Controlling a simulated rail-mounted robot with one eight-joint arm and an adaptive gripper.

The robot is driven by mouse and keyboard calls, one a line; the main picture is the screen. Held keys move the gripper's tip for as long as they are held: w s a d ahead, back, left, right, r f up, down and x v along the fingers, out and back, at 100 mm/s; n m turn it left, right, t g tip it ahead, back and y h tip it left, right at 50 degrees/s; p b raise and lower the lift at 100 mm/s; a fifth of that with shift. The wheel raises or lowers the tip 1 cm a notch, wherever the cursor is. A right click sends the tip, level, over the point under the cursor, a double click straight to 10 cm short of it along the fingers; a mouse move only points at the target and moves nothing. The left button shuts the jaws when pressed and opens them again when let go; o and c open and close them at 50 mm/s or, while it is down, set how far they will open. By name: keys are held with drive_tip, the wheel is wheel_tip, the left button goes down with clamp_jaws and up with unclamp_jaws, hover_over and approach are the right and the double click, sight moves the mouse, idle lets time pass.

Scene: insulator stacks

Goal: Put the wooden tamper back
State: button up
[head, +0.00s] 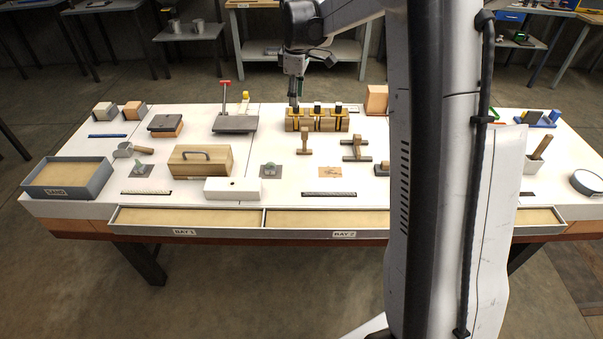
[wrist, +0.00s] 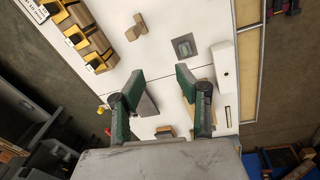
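A small wooden T-shaped piece (head: 304,141), which looks like the wooden tamper, stands on the white table near the middle. It also shows at the top of the wrist view (wrist: 136,28). A second wooden piece with a crossbar (head: 355,149) stands to its right; I cannot tell for certain which is the tamper. My gripper (head: 294,105) is above the table at the left end of the yellow-and-black wooden block (head: 317,124). In the wrist view my gripper (wrist: 160,79) is open, with nothing between its fingers.
A wooden box with a grey handle (head: 201,160), a white box (head: 232,189) and a grey sand tray (head: 67,179) stand toward the left. A grey plate with a red-topped post (head: 234,124) is left of my gripper. Shallow bays (head: 186,215) line the front edge.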

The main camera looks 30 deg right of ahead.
drive_tip(key=s+a+r+m+t, duration=0.15)
drive_tip(key=s+a+r, duration=0.3)
drive_tip(key=s, duration=0.45)
drive_tip(key=s+a+r+m+t, duration=0.1)
drive_tip(key=s+a+r+m, duration=0.25)
drive_tip(key=s+a, duration=0.35)
drive_tip(key=s+a+f+m+t, duration=0.1)
drive_tip(key=s+a+f+m, duration=0.1)
drive_tip(key=s, duration=0.7)
drive_tip(key=s+a+f+m+t, duration=0.1)
drive_tip(key=s+a+m+t, duration=0.1)
drive_tip(key=s, duration=0.7)
drive_tip(key=shift+s+a+f+m, duration=0.2)
drive_tip(key=shift+a+f+m, duration=0.05)
drive_tip(key=shift+f+m, duration=0.15)
